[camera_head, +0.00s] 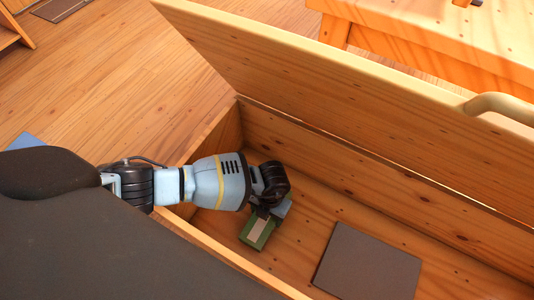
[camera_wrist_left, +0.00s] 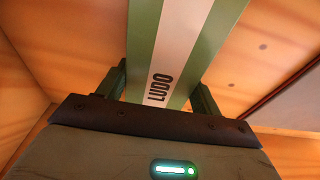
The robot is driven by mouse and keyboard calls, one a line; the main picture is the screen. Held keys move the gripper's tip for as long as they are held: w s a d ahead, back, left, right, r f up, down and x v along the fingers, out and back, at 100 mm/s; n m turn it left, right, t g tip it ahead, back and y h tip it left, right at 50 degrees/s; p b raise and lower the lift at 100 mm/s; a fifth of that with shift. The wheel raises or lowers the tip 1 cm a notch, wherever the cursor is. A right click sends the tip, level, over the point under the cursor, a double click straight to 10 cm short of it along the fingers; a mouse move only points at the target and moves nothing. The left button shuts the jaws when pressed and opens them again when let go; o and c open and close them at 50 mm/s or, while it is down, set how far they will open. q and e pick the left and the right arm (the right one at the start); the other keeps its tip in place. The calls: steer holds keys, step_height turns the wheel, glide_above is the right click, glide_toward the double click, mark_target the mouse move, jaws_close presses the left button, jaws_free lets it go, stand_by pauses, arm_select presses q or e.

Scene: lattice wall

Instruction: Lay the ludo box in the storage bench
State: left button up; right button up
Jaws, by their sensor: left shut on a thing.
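The ludo box (camera_head: 257,231) is green with a pale stripe. In the left wrist view the box (camera_wrist_left: 183,40) shows the word LUDO on its stripe and sits between the two fingers. My left gripper (camera_head: 268,212) is shut on it, reaching down inside the storage bench (camera_head: 365,179). The bench is wooden, and its lid stands open. The box is low in the bench near its left end; I cannot tell whether it touches the floor. My right gripper is not in view.
A dark flat square thing (camera_head: 366,263) lies on the bench floor to the right of the ludo box. Bare floor shows between them. The raised lid (camera_head: 330,85) with a pale handle (camera_head: 500,106) stands behind. A wooden table (camera_head: 430,35) is beyond.

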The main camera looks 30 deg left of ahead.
arm_select(q)
steer(key=shift+f, duration=0.1)
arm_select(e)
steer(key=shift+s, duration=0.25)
arm_select(q)
steer(key=o, duration=1.2)
steer(key=shift+o, duration=0.3)
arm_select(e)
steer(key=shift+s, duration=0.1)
arm_select(q)
steer(key=shift+o, duration=0.4)
steer(key=shift+o, duration=0.6)
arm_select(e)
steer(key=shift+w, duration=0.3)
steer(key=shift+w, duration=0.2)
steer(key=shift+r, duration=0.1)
